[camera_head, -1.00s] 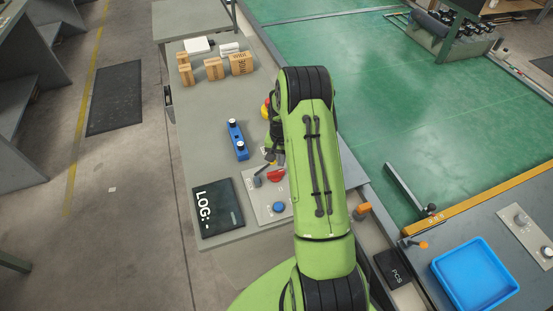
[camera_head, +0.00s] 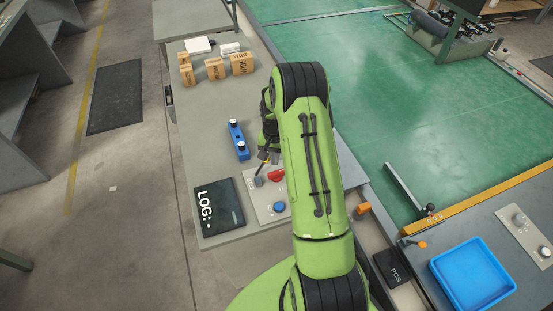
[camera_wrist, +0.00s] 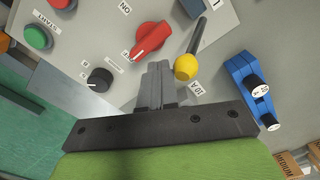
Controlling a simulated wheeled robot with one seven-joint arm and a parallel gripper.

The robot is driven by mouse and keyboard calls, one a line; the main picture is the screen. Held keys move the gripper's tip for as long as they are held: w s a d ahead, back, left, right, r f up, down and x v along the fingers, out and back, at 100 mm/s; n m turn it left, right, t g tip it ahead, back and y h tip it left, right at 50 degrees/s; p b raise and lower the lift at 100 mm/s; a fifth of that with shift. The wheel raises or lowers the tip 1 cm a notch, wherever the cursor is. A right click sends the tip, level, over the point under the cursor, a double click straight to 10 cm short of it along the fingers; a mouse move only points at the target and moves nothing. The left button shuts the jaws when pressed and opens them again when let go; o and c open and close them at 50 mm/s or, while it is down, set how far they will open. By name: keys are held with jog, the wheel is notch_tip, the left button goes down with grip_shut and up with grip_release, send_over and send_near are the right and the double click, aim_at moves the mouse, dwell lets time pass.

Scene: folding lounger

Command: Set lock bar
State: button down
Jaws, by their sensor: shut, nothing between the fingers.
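I cannot tell for sure which part is the lock bar. A black lever with a yellow ball (camera_wrist: 187,67) stands on a grey control panel (camera_wrist: 95,35) in the wrist view. My gripper (camera_wrist: 158,68) is shut and empty, its fingertips just left of the yellow ball; whether they touch it is unclear. A red rotary knob (camera_wrist: 150,40) lies just beyond the fingertips, and it also shows in the head view (camera_head: 276,174). In the head view my gripper (camera_head: 263,163) is over the panel's far edge, partly hidden by my arm.
A black knob (camera_wrist: 100,78) and green button (camera_wrist: 38,37) are on the panel. A blue two-knobbed block (camera_head: 237,140) lies on the table beyond it. A LOG board (camera_head: 219,207) is left of the panel. Small cartons (camera_head: 215,68) stand at the back; mid-table is mostly clear.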

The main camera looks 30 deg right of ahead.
jog(key=shift+w+a+r, duration=0.15)
jog(key=shift+a+r, duration=0.15)
jog(key=shift+a, duration=0.25)
jog(key=shift+w+a+r, duration=0.1)
jog(key=shift+a+r, duration=0.2)
jog(key=shift+a, duration=0.35)
jog(key=shift+w+a+r, duration=0.1)
jog(key=shift+w+a, duration=0.1)
jog(key=shift+a, duration=0.4)
jog(key=shift+w+a+r, duration=0.1)
jog(key=shift+w+a, duration=0.05)
jog(key=shift+a, duration=0.4)
jog(key=shift+s+d+r+p, duration=0.1)
jog(key=shift+d+r+p, duration=0.1)
jog(key=shift+r+p, duration=0.95)
jog(key=shift+s+d+r+p, duration=0.15)
jog(key=shift+r+p, duration=0.55)
jog(key=shift+r, duration=0.9)
jog(key=shift+w+d+r+p, duration=0.1)
jog(key=shift+d+r+p, duration=0.15)
jog(key=shift+r+p, duration=0.9)
jog(key=shift+r, duration=0.15)
jog(key=shift+b, duration=0.3)
